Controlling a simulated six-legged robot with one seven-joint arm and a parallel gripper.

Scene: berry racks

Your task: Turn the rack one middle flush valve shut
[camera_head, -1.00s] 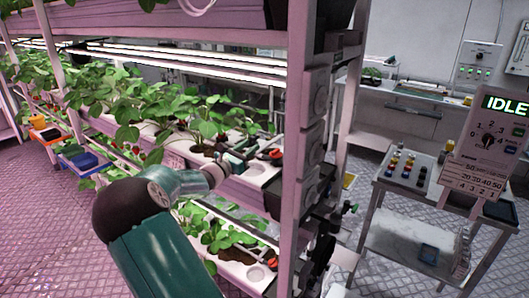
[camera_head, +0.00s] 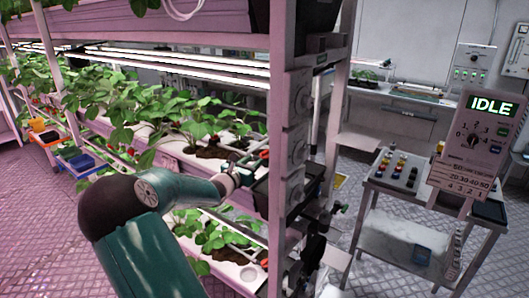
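A small red valve handle (camera_head: 264,154) shows at the near end of the middle planting tray of the rack, partly hidden by the rack's end post. I take it to be the middle flush valve; whether it is open or shut is too small to tell. My arm reaches in from below, and my gripper (camera_head: 246,168) is at the tray's end, just left of and below the red handle. The fingers are small and dark, so I cannot tell their opening or whether they touch the handle.
The rack's white end post (camera_head: 284,180) stands right beside my gripper. Strawberry plants (camera_head: 200,120) fill the middle tray, with a lower planted tray (camera_head: 235,262) beneath. A control panel reading IDLE (camera_head: 490,107) and a metal cart (camera_head: 385,240) stand at right.

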